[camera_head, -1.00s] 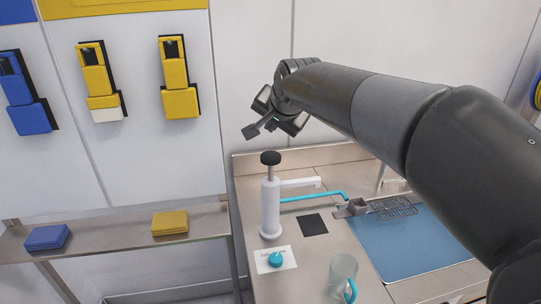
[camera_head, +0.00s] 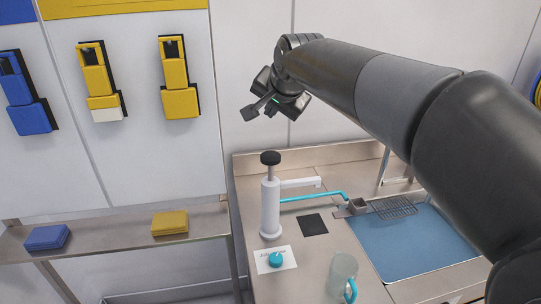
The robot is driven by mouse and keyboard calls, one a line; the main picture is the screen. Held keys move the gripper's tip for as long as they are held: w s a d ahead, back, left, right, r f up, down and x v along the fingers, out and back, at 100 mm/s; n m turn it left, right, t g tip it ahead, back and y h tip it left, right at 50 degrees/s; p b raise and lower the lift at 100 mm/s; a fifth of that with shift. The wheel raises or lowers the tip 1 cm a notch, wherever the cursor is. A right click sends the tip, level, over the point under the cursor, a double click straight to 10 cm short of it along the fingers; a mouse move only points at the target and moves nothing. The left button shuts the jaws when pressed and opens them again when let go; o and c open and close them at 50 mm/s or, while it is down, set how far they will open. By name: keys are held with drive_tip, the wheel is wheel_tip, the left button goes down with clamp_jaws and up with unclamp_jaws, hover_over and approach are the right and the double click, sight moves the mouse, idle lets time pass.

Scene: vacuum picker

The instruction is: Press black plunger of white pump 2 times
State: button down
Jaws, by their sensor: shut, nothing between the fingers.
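The white pump (camera_head: 270,207) stands upright on the metal counter, with a spout pointing right. Its black plunger (camera_head: 270,158) is a round knob on a grey rod, raised above the pump body. My gripper (camera_head: 250,113) is shut and empty. In the picture it is above and slightly left of the plunger, with a clear gap between them. The gripper does not touch the pump.
A glass mug (camera_head: 342,275) with a blue handle stands at the counter's front. A white card (camera_head: 264,260) carries a blue knob (camera_head: 275,259). A black square (camera_head: 313,224) lies right of the pump. A blue mat (camera_head: 410,246) and wire rack (camera_head: 394,208) are farther right.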

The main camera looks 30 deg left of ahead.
sight(273, 160)
drive_tip(key=shift+f, duration=4.4)
drive_tip(key=shift+f, duration=0.4)
drive_tip(key=shift+f, duration=2.15)
drive_tip(key=shift+r, duration=2.6)
